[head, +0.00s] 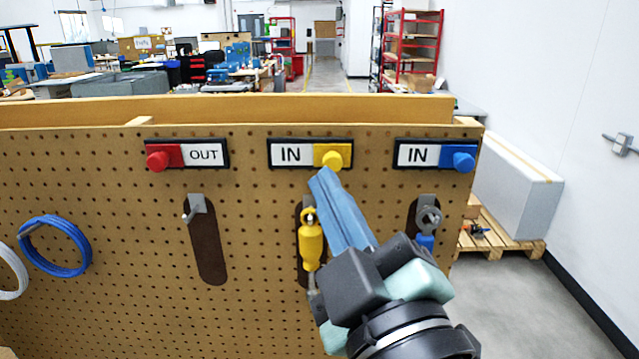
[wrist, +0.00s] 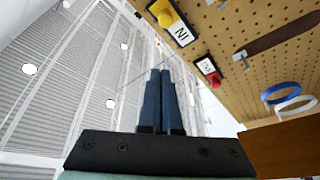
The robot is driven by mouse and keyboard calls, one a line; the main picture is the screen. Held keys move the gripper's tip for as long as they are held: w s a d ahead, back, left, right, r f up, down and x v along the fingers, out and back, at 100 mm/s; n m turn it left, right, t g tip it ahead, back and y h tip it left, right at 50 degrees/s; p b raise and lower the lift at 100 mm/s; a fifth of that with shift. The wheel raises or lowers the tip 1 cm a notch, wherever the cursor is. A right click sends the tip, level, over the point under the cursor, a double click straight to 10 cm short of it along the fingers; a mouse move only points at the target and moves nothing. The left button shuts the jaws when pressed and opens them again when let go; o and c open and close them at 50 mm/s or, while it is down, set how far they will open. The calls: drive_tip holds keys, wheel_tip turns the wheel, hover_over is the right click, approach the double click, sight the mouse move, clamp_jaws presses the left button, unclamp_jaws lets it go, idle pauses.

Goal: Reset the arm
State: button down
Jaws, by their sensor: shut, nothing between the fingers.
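My gripper (head: 323,178) is raised in front of the pegboard in the head view, its blue fingers pointing up and left. The fingers are shut with nothing between them. Their tips appear just below the yellow knob (head: 333,155) of the middle IN label; I cannot tell whether they touch it. In the wrist view the shut fingers (wrist: 160,75) point toward the ceiling, and the yellow knob (wrist: 163,13) is apart from them at the top. My gripper and arm hide part of the board's lower right.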

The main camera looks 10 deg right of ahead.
drive_tip(key=shift+s+d, duration=0.15)
drive_tip(key=s+a+r+m+t+h, duration=0.1)
drive_tip(key=s+a+r+m+t, duration=0.1)
drive_tip(key=r+m, duration=0.3)
drive_tip(key=s+a+r+m+t+h, duration=0.1)
drive_tip(key=a+r+m+t, duration=0.4)
drive_tip(key=r, duration=0.7)
drive_tip(key=shift+s+a+m, duration=0.2)
drive_tip(key=shift+s+m, duration=0.1)
drive_tip(key=shift+s, duration=0.5)
drive_tip(key=shift+r, duration=0.1)
